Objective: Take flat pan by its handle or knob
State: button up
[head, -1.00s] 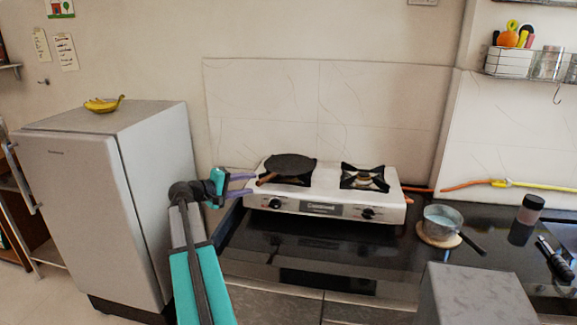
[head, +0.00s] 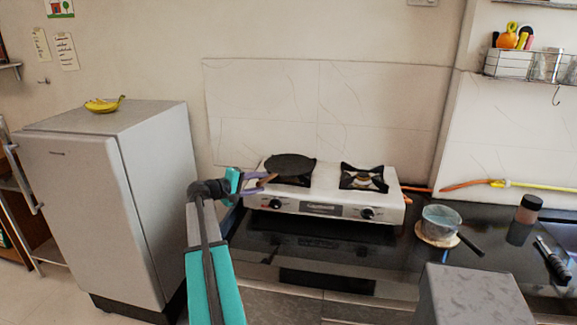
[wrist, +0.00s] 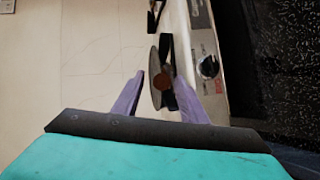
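The flat pan (head: 290,164) is dark and round and lies on the left burner of the stove. Its brown handle (head: 267,180) points to the front left, towards my gripper (head: 262,182). In the wrist view the pan (wrist: 155,66) shows nearly edge-on, with the round brown handle end (wrist: 160,83) facing the camera. My gripper (wrist: 158,76) has its two purple fingers apart, one on each side of the handle end. I see gaps between the fingers and the handle. How far the handle reaches between the fingers is hard to tell.
The white two-burner stove (head: 322,208) stands on a black counter; its right burner (head: 364,177) is empty. A fridge (head: 105,200) with bananas (head: 104,105) on top stands left of my arm. A small pot (head: 441,219) sits on the counter at the right, near a jar (head: 529,208).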

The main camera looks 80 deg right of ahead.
aim_at(270, 179)
jog(key=shift+p+x, duration=0.45)
jog(key=shift+x, duration=1.25)
jog(key=shift+w, duration=0.1)
grip_shut()
jog(key=shift+r, duration=0.1)
dwell(0.4)
